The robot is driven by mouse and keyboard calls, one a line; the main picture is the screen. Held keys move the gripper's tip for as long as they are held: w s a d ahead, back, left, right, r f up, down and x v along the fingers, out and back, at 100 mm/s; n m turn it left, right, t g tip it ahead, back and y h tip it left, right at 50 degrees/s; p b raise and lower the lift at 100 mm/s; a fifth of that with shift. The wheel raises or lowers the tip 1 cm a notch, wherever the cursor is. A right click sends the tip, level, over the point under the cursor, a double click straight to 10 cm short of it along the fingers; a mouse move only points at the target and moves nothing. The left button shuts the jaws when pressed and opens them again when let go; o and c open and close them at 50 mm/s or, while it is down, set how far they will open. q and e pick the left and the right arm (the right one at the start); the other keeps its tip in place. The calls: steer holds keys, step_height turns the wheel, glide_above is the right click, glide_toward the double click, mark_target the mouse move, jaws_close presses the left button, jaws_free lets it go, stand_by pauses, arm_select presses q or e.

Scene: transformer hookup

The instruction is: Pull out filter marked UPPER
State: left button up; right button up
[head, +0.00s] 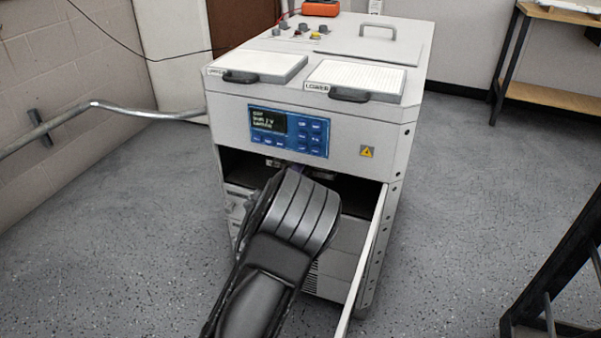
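A grey cabinet (290,130) stands ahead with its front compartment (355,200) open. Two flat, white-faced filters lie on its top, a left one (262,65) and a right one (358,76). My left arm reaches up from the bottom into the compartment, and my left gripper (298,168) is at the opening, below the display. My wrist hides most of the fingers and whatever is behind them, so I cannot tell whether it holds anything. My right gripper is out of view.
The white compartment door (367,262) stands open toward me at the right of the opening. A blue display panel (288,131) is above it. An orange device (320,8) sits at the cabinet's back. A metal rail (95,110) is at left, a workbench (555,50) at far right.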

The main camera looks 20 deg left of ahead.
arm_select(q)
jaws_close()
stand_by(0.3)
stand_by(0.5)
stand_by(0.3)
